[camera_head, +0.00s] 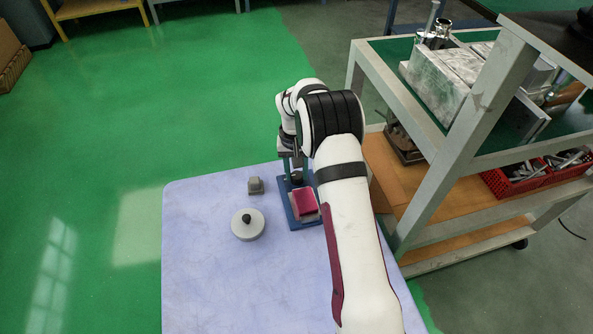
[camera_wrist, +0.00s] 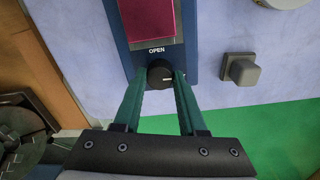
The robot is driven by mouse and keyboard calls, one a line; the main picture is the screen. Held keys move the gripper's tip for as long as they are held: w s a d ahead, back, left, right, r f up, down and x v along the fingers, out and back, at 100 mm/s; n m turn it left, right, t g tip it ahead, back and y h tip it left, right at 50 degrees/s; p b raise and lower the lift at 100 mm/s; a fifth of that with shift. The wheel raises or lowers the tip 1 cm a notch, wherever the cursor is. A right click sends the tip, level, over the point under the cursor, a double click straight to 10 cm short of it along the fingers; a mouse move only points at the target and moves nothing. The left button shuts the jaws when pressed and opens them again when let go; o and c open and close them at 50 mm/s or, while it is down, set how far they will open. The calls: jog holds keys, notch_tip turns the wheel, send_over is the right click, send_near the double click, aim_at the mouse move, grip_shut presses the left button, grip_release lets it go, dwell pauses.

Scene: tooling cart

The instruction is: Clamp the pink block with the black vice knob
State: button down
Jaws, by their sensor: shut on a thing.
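The pink block (camera_head: 304,203) sits on the blue vice (camera_head: 284,204) on the table, in line with the knob. It also shows at the top of the wrist view (camera_wrist: 149,18). The black vice knob (camera_wrist: 160,74) is at the near end of the vice in the wrist view, just below the word OPEN, with a white mark on its face. My gripper (camera_wrist: 161,80) has green fingers, one on each side of the knob, and is shut on it. In the head view my arm partly covers the vice and the gripper.
A grey square-topped piece (camera_head: 255,186) and a round grey disc with a black knob (camera_head: 248,225) stand on the pale table (camera_head: 210,285), left of the vice. A tooling cart (camera_head: 440,205) with shelves stands close on the right. The table's front left is clear.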

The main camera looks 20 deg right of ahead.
aim_at(295, 174)
jog(key=shift+c, duration=2.3)
grip_release()
notch_tip(295, 174, up, 16)
jog(key=shift+a, duration=0.3)
jog(key=shift+f, duration=0.1)
